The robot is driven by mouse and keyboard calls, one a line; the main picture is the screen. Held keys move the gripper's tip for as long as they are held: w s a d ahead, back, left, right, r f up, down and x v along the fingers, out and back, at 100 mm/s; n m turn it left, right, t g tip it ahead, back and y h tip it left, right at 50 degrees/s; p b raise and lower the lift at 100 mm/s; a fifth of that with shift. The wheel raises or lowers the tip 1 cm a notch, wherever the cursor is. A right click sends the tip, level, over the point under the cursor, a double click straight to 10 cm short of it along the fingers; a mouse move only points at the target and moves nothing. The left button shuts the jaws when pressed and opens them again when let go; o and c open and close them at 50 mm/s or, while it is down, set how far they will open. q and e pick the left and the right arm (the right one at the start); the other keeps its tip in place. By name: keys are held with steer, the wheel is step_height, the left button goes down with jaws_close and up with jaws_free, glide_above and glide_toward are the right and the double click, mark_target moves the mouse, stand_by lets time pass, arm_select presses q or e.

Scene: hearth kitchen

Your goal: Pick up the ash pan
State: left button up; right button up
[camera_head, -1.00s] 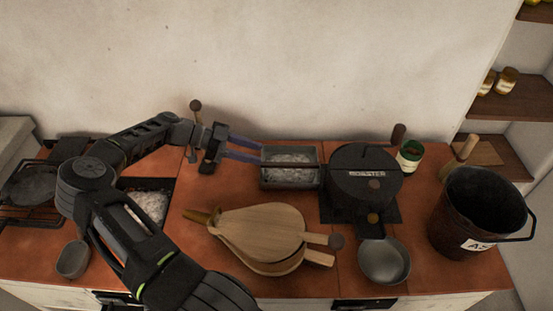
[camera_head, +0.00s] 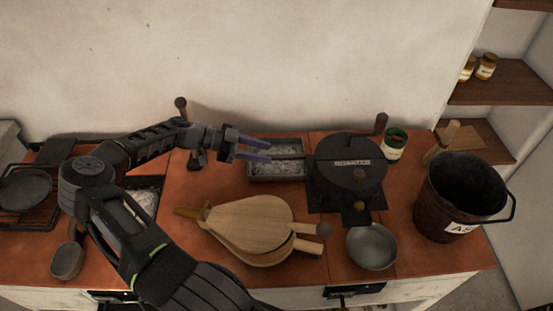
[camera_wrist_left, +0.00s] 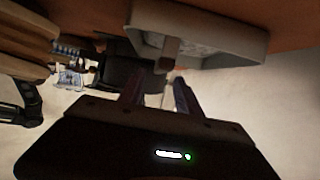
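The ash pan (camera_head: 261,174) is a grey rectangular tray of pale ash at the back of the orange counter, left of the round black roaster. A thin brown bar crosses above its opening. The pan also shows upside down in the left wrist view (camera_wrist_left: 240,50), with a brown grip end pointing toward my fingers. My left gripper (camera_head: 268,151) comes in from the left. Its two fingers are apart, over the pan's left back part near the bar's left end. I see nothing held between them. My right gripper is not in view.
The black roaster (camera_head: 347,165) stands close to the pan's right. Wooden bellows (camera_head: 248,226) lie in front. A metal bowl (camera_head: 371,247), a green tin (camera_head: 393,147) and a dark ash bucket (camera_head: 443,215) are to the right. The wall is close behind.

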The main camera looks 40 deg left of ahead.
mark_target(275, 156)
arm_select(q)
steer(key=shift+w+d+f+p, duration=0.15)
steer(key=shift+w+d+p, duration=0.15)
steer(key=shift+d, duration=0.1)
steer(key=p+x, duration=0.1)
steer(key=x, duration=0.2)
steer(key=shift+d+f, duration=0.2)
steer(key=shift+w+d+f, duration=0.2)
steer(key=shift+c, duration=0.6)
jaws_close()
stand_by(0.8)
